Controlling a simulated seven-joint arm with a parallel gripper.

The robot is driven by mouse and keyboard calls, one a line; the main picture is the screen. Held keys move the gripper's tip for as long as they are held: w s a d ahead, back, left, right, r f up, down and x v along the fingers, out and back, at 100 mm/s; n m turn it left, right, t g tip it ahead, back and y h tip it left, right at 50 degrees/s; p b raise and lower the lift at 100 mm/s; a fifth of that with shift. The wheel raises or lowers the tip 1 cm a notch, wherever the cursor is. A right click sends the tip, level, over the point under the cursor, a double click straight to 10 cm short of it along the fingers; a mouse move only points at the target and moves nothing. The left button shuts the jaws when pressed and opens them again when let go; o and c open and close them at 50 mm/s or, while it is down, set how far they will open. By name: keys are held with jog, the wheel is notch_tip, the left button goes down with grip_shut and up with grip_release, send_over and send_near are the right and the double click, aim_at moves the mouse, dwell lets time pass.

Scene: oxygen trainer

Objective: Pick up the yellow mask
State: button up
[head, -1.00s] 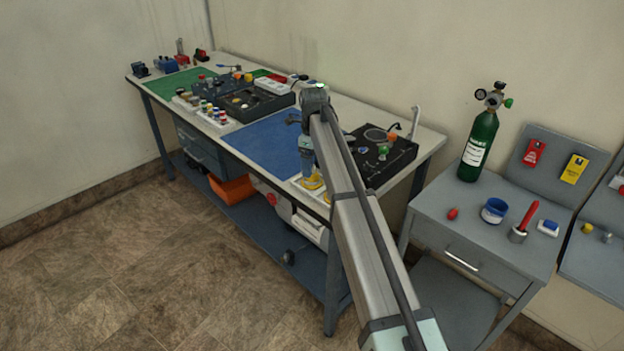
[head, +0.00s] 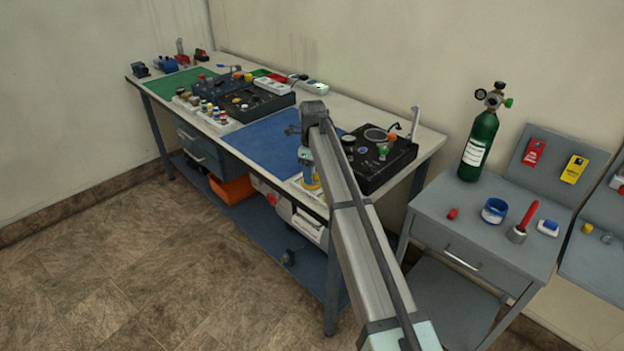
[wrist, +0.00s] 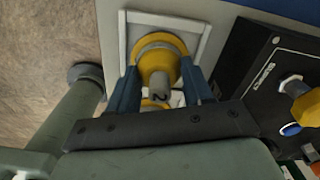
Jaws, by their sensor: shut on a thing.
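The yellow mask (wrist: 158,62) is round with a grey centre. In the wrist view it sits between the two blue fingers of my gripper (wrist: 160,80), which is shut on it. A white-rimmed tray (wrist: 120,38) lies directly under or behind it; I cannot tell whether they touch. A second yellow part (wrist: 152,103) shows lower between the fingers, mostly hidden by my gripper. In the head view my gripper (head: 309,174) points down at the bench's front edge, and only a little yellow shows there.
A black panel (head: 385,158) with knobs stands close to the right of my gripper. A blue mat (head: 265,143) lies to the left, mostly clear. A green cylinder (head: 479,145) stands on the grey side table (head: 470,215).

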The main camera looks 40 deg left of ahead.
jog(key=c, duration=0.3)
jog(key=shift+c, duration=0.2)
